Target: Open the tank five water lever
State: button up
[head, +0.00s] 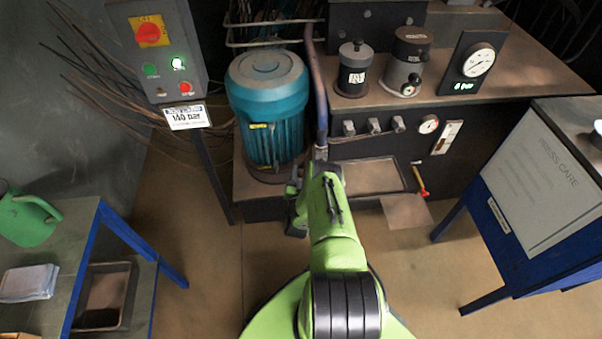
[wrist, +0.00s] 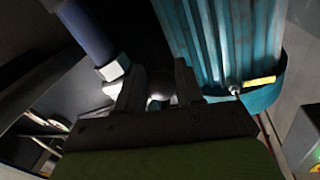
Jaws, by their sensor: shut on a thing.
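My gripper (wrist: 158,78) shows in the wrist view with its two dark fingers closed around a small pale rounded piece (wrist: 159,99). The fingers hide most of this piece, so I cannot tell whether it is the tank five water lever. In the head view my green arm reaches to the foot of the blue upright pipe (head: 320,100), beside the teal ribbed motor (head: 268,110); my arm hides most of the grip there. The pipe (wrist: 85,28) and motor (wrist: 215,40) also show in the wrist view. No tank five label is readable.
A grey control box (head: 160,45) with a red knob and a 140 bar sign (head: 187,116) stands left. A dark press bench (head: 530,80) with gauges is behind. A red-and-yellow handled piece (head: 420,179) is right of my arm. Blue-legged tables flank open floor.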

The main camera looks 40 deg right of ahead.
grip_shut()
jog(key=shift+r, duration=0.15)
